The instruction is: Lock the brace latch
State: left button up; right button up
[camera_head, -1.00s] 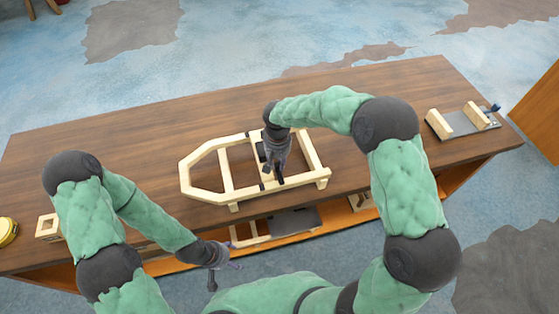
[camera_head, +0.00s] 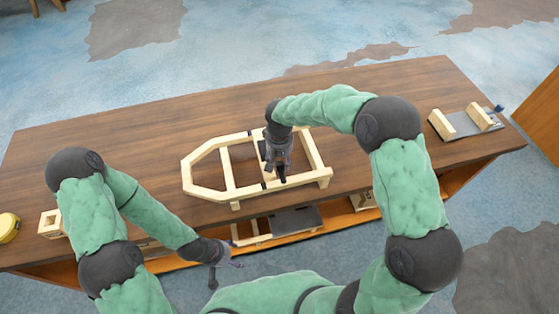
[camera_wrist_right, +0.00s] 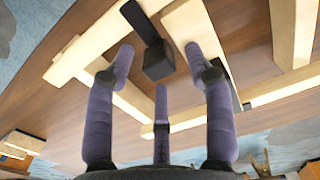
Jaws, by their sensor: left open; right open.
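A pale wooden bodyframe (camera_head: 228,176) with a pointed left end lies on the workbench. A dark latch part shows in the right wrist view as a black bar with a block-shaped end (camera_wrist_right: 158,58), beside a pale wooden crosspiece (camera_wrist_right: 188,35). My right gripper (camera_head: 281,172) is over the right part of the frame and hides some of it. In the right wrist view its purple fingers (camera_wrist_right: 162,85) are spread around the black block with nothing held; whether they touch it I cannot tell. My left gripper (camera_head: 225,268) is open and empty in front of the bench edge.
The workbench (camera_head: 370,90) has wide bare room behind the frame. A grey plate with two wooden blocks (camera_head: 463,122) lies at the right end. A small wooden box (camera_head: 50,223) and a yellow round thing (camera_head: 8,227) are at the left. A lower shelf holds more wooden parts (camera_head: 250,238).

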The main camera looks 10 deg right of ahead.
aim_at(279, 163)
notch_tip(279, 163, up, 12)
dwell(0.5)
jog(key=shift+f, duration=0.15)
